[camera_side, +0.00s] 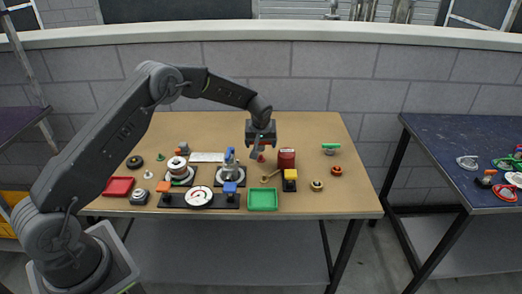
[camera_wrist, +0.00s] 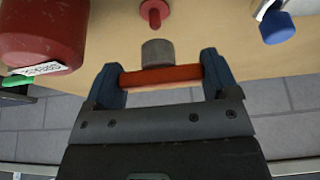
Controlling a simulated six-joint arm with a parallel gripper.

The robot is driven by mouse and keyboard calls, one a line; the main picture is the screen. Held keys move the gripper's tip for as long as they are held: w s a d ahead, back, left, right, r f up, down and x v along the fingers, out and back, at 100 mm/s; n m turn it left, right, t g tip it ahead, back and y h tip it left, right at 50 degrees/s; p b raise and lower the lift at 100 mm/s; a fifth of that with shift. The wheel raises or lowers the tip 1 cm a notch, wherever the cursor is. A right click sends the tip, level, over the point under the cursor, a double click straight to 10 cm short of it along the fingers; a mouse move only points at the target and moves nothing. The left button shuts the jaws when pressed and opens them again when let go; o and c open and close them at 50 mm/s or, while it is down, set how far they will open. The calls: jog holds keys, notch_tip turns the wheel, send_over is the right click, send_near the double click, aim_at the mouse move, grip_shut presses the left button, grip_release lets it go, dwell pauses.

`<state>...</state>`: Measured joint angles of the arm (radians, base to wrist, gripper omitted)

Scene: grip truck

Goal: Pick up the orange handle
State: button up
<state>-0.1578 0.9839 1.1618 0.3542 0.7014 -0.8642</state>
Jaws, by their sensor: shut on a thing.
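The orange handle (camera_wrist: 160,77) is a short bar lying crosswise between the two blue fingers of my gripper (camera_wrist: 161,78) in the wrist view. A finger presses on each end of it. A grey cylindrical piece (camera_wrist: 158,53) shows right against its far side; I cannot tell whether the two are joined. In the side view, my gripper (camera_side: 257,151) points down over the back middle of the table, where the handle is too small and covered to make out clearly. I cannot tell how far it is above the table.
A red cylinder (camera_side: 287,158) stands close right of the gripper, also large in the wrist view (camera_wrist: 40,35). A small red knob (camera_wrist: 153,13) lies beyond the handle. A green tray (camera_side: 263,199) and yellow-topped block (camera_side: 290,175) are in front. The table's back right is mostly clear.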

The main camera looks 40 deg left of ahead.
jog(key=s+a+r, duration=0.7)
jog(key=s+a, duration=0.2)
jog(key=a, duration=0.1)
jog(key=shift+m, duration=0.3)
jog(key=s+a+r, duration=0.1)
jog(key=s, duration=0.4)
jog(key=s+a, duration=0.1)
jog(key=s, duration=0.4)
jog(key=s+r, duration=0.1)
jog(key=s, duration=0.4)
jog(key=shift+s+a+r, duration=0.3)
jog(key=shift+a+r, duration=0.05)
jog(key=shift+a, duration=0.05)
jog(key=shift+s, duration=0.3)
jog(key=shift+s+f, duration=0.1)
jog(key=shift+f, duration=2.45)
jog(key=shift+f, duration=1.5)
jog(key=o, duration=0.8)
jog(key=shift+o, duration=0.2)
